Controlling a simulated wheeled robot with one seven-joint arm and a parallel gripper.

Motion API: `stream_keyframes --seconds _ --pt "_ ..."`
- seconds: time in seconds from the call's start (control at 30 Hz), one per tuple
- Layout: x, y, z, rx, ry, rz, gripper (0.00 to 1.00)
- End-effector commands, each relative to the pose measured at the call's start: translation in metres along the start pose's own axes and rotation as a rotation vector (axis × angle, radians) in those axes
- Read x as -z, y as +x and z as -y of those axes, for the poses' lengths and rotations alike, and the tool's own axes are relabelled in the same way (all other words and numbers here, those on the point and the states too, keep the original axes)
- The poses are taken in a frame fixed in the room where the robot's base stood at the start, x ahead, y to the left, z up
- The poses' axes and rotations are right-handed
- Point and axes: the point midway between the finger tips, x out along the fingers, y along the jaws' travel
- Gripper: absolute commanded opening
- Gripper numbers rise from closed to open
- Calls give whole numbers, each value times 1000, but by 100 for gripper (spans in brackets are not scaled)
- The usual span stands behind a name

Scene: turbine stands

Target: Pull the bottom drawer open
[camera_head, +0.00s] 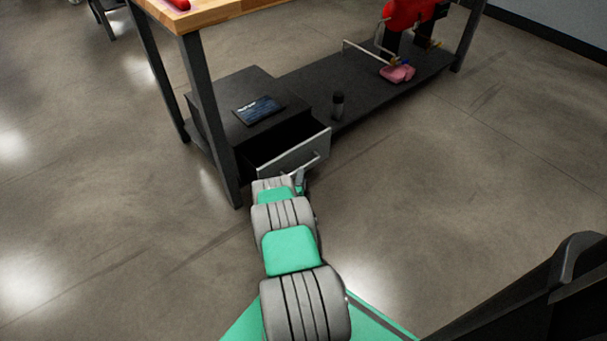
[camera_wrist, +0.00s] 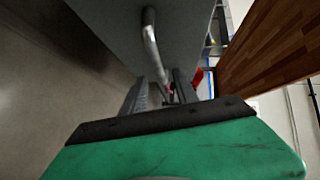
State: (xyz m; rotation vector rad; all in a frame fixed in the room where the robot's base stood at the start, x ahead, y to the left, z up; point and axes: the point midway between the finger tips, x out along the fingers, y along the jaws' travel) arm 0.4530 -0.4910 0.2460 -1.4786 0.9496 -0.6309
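The drawer (camera_head: 295,153) stands pulled out of the black cabinet (camera_head: 226,95) on the bench's lower shelf, with its dark inside partly showing. Its grey front also fills the top of the wrist view (camera_wrist: 110,28). A curved metal bar handle (camera_wrist: 152,42) is on that front. My gripper (camera_head: 299,180) is low in front of the drawer front, close to the handle. In the wrist view its two fingers (camera_wrist: 160,90) are apart, and the handle's far end reaches toward the gap between them. I cannot tell whether they touch it.
A dark tablet (camera_head: 259,110) lies on the cabinet. A dark bottle (camera_head: 338,105) and a pink object (camera_head: 397,74) are on the lower shelf (camera_head: 380,95). A bench leg (camera_head: 212,115) stands just left of the drawer. The floor right of the drawer is clear.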

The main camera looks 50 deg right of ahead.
Motion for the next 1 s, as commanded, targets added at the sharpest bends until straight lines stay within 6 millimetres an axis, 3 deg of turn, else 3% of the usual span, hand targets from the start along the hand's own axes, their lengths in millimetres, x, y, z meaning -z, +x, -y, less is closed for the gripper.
stream_keyframes --seconds 0.13,0.3,0.5,0.77,1.0 --pt "1 13 -5 8 12 0 36" --pt "1 47 -6 8 10 -1 36" --pt "0 73 -4 4 8 1 36" --pt "0 76 -1 3 6 3 36" --pt "0 76 -2 3 6 3 17"
